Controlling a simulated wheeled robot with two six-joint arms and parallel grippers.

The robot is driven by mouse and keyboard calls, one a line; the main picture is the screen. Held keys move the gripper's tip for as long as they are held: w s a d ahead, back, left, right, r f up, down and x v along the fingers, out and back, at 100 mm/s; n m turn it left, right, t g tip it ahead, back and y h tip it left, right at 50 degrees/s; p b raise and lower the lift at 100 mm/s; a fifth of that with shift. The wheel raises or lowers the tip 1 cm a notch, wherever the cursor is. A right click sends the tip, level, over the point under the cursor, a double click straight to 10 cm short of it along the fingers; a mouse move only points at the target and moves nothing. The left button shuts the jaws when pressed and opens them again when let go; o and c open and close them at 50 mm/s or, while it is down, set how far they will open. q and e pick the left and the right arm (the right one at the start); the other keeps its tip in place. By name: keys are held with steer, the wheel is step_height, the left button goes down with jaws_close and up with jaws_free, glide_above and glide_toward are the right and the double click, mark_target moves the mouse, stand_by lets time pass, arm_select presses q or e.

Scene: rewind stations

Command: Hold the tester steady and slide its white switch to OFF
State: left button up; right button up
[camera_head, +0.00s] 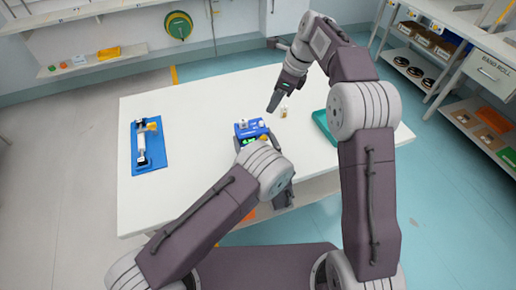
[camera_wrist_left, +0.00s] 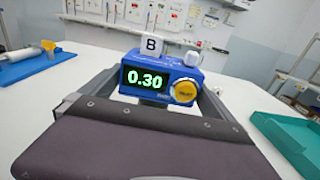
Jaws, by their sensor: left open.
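The blue tester (camera_head: 251,129) stands upright on the white table. In the left wrist view the tester (camera_wrist_left: 160,75) shows a lit green 0.30 display, a yellow round button and a white block marked B on top. A small white piece (camera_wrist_left: 193,58) sits on its top right; I cannot tell whether it is the switch or its position. My left gripper (camera_wrist_left: 158,82) is open, with one finger on each side of the tester; contact is unclear. My right gripper (camera_head: 275,104) hangs above the table behind the tester, apart from it; its jaw opening is unclear.
A blue mat (camera_head: 149,160) with a white and yellow tool lies at the table's left. A green tray (camera_head: 322,125) is at the right, partly behind my right arm. A small pale object (camera_head: 284,113) lies near my right gripper. The table between mat and tester is clear.

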arm_select(q)
steer(key=shift+x, duration=1.5)
